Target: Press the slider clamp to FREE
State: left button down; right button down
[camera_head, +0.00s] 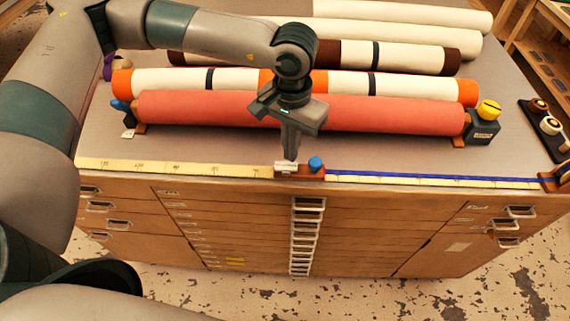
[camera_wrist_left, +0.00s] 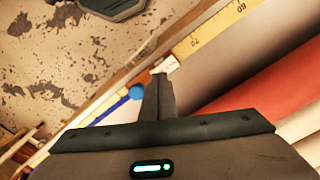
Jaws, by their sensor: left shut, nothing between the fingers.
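The slider clamp (camera_head: 313,173) is a small reddish-brown block with a blue knob (camera_head: 316,164) and a pale piece at its left. It sits on the ruler rail along the table's front edge. My left gripper (camera_head: 291,157) is shut and empty, pointing down at the clamp's pale left part, just left of the blue knob. In the left wrist view the shut fingers (camera_wrist_left: 158,92) lie beside the blue knob (camera_wrist_left: 136,92), and their tips overlap the pale piece. I cannot tell whether they touch it. No FREE label is readable. My right gripper is not in view.
A red roll (camera_head: 380,113) lies in holders behind the rail, with a yellow knob (camera_head: 489,110) on a dark box at its right end. Several other rolls lie behind. A yellow ruler (camera_head: 190,168) runs left of the clamp, a blue-edged strip (camera_head: 430,180) right. Drawers are below.

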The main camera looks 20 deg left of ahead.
aim_at(290, 166)
pick_arm(q)
jog(key=shift+r+p, duration=0.3)
jog(key=shift+r, duration=1.7)
